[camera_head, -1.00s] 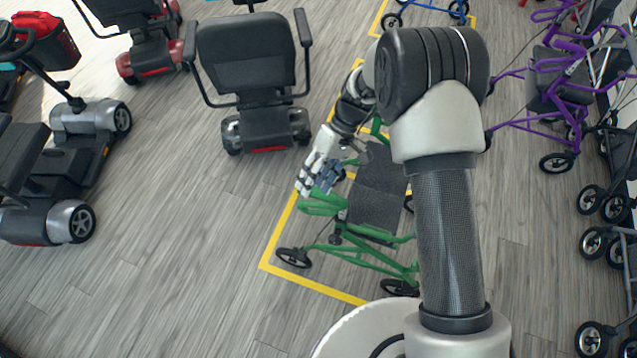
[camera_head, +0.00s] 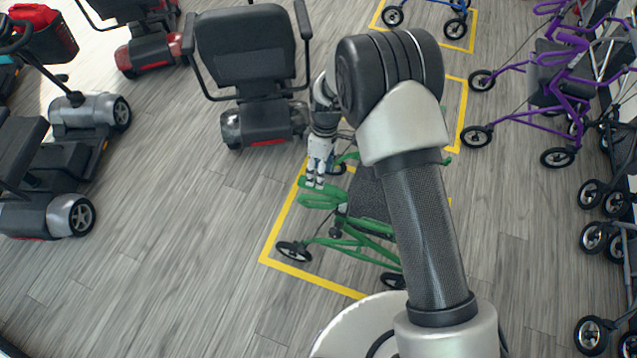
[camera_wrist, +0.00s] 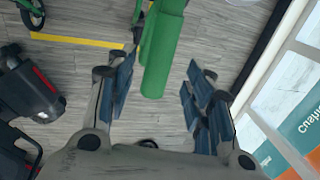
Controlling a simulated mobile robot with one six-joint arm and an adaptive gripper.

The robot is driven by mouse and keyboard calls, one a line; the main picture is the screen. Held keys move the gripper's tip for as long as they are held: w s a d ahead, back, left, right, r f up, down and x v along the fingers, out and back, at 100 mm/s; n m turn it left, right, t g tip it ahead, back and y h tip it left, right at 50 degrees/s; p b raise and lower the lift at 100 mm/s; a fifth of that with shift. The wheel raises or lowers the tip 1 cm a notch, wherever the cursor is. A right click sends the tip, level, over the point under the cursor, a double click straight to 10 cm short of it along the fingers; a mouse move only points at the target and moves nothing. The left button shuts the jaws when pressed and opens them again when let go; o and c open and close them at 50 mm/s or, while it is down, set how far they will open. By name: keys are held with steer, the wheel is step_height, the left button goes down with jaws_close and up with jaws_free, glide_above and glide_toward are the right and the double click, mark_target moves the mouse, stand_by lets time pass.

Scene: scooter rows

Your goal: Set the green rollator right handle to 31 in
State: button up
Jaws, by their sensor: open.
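The green rollator (camera_head: 365,222) stands on the floor inside a yellow outline, partly hidden behind my arm. Its dark seat shows beside the arm. One green handle (camera_head: 320,195) lies at the rollator's left end, just below my gripper (camera_head: 315,183). In the wrist view, a thick green bar (camera_wrist: 160,58) reaches from the top edge down between the blue finger pads of my gripper (camera_wrist: 160,95). The bar is nearer the left pads, with a clear gap to the right ones. My gripper is open. Whether any pad touches the bar I cannot tell.
A black-seated scooter (camera_head: 250,75) stands just behind and left of my gripper. A grey scooter (camera_head: 75,130) is at the far left. A purple rollator (camera_head: 550,85) and others line the right side. The floor (camera_head: 185,240) at lower left is clear.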

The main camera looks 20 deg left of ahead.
steer(key=f, duration=0.2)
steer(key=s+f, duration=0.1)
steer(key=f, duration=0.2)
steer(key=shift+b, duration=0.35)
steer(key=shift+c, duration=0.6)
jaws_close()
